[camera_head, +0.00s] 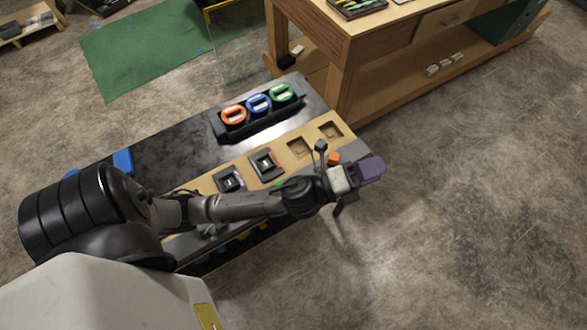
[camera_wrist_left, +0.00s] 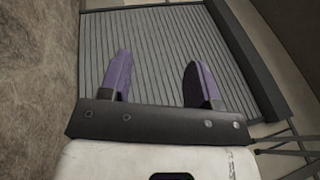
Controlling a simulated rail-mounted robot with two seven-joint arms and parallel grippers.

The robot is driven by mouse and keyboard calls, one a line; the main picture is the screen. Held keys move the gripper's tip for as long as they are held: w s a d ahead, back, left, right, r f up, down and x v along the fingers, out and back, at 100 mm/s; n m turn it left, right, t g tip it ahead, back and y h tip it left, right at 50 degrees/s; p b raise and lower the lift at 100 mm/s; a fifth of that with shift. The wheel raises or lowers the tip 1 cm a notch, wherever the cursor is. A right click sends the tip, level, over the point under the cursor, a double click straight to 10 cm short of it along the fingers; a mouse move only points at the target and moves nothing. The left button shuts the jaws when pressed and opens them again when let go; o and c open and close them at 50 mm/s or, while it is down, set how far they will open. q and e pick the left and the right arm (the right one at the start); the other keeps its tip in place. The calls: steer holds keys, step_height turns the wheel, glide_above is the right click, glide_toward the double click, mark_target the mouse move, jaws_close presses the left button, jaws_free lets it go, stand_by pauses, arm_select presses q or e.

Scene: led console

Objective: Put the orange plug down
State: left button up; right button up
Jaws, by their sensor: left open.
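A small orange piece (camera_head: 333,159) shows just behind my left gripper, at the right end of the console. I cannot tell if it is the plug. An orange round-handled piece (camera_head: 233,115) sits at the left end of a black rack (camera_head: 262,127), beside a blue one (camera_head: 258,103) and a green one (camera_head: 281,93). My left gripper (camera_head: 371,171) is at the console's right end, its purple fingers pointing right. In the left wrist view the gripper (camera_wrist_left: 157,65) is open, with nothing between the fingers. My right gripper is not in view.
The console's tan panel (camera_head: 245,162) has two dark modules (camera_head: 229,179) (camera_head: 266,164) and two empty square recesses (camera_head: 299,146) (camera_head: 330,130). A wooden workbench (camera_head: 345,75) stands behind. Floor to the right is clear. A grey ribbed surface (camera_wrist_left: 155,35) lies beyond the fingers.

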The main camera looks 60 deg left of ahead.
arm_select(q)
steer(key=s+a+f+n+g+y, duration=0.45)
steer(key=f+n+y, duration=0.3)
steer(key=n, duration=0.35)
steer(key=s+f+n+g+h, duration=0.1)
steer(key=s+f+n+g, duration=0.4)
steer(key=s, duration=0.4)
steer(key=s+a+f+n+g+h, duration=0.1)
steer(key=s+f+n+g, duration=0.4)
steer(key=s, duration=0.5)
steer(key=shift+f+g, duration=0.85)
steer(key=shift+g, duration=0.1)
